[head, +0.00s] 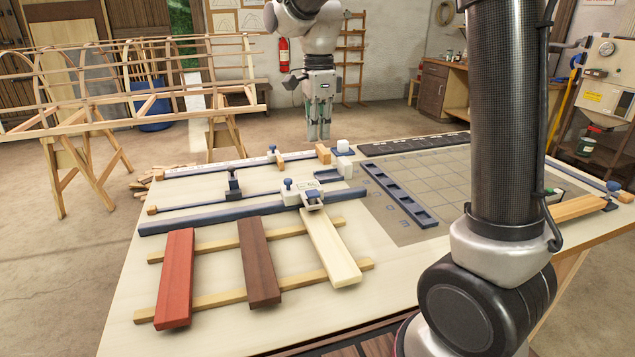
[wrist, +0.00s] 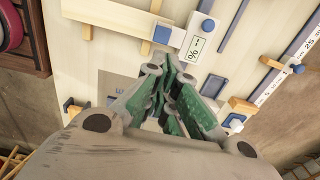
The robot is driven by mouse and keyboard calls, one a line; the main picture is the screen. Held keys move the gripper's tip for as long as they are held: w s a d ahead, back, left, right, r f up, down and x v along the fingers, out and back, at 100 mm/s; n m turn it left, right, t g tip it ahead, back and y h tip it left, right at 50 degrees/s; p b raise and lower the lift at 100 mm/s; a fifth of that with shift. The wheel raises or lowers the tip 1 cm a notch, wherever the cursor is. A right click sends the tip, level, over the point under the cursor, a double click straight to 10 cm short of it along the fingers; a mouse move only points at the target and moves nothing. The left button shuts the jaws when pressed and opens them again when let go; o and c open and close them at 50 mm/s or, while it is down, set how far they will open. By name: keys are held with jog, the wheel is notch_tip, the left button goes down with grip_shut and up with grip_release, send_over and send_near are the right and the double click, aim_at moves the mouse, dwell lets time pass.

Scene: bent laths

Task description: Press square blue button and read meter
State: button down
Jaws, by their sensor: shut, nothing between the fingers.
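A white gauge (head: 303,191) stands on the workbench at the top end of a pale lath. It has a small display, a round blue knob (head: 287,183) and a squarish blue button (head: 312,194). In the wrist view I see the display (wrist: 196,47), the knob (wrist: 207,26) and the blue button (wrist: 162,34) near the top; the reading is too small to make out surely. My gripper (head: 319,135) hangs pointing down at the bench's far side, beyond the gauge and apart from it. Its green-padded fingers (wrist: 172,73) are shut and empty.
A red lath (head: 175,275), a dark brown lath (head: 259,260) and the pale lath (head: 330,245) lie on two wooden rails. A blue slotted rail (head: 400,195) borders the grid mat.

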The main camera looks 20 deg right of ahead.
send_over(320, 201)
jog(key=f, duration=1.4)
jog(key=shift+w+a, duration=0.1)
jog(key=shift+w, duration=0.15)
jog(key=shift+f, duration=0.15)
jog(key=shift+s+f, duration=0.1)
jog(key=shift+f, duration=0.65)
jog(key=shift+s+f, duration=0.15)
